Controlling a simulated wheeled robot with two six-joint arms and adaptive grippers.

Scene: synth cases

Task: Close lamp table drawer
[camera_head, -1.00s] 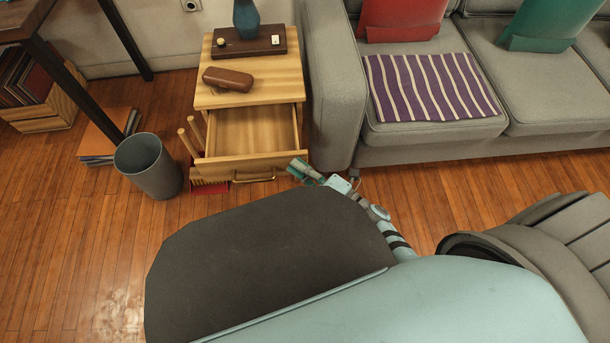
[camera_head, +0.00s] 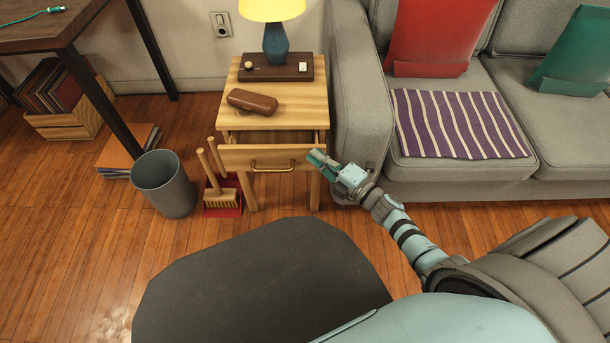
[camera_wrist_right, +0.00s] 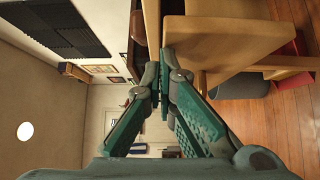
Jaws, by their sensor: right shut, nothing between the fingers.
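The lamp table (camera_head: 300,110) is a light wooden side table against the wall, beside the sofa. Its drawer (camera_head: 240,155), with a brass handle (camera_head: 272,166), is pulled out only a little; a narrow dark gap shows behind its front. My right gripper (camera_head: 318,160) is shut and empty, with its teal fingertips at the right end of the drawer front. They look close against it, but contact cannot be made out. In the right wrist view the shut fingers (camera_wrist_right: 160,88) are beside pale wood (camera_wrist_right: 230,40). My left gripper is not in view.
A blue lamp (camera_head: 275,45), a brown box (camera_head: 275,68) and a brown case (camera_head: 252,102) are on the tabletop. A grey bin (camera_head: 165,190) and a brush with red dustpan (camera_head: 222,198) stand left. The grey sofa (camera_head: 355,100) is close on the right.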

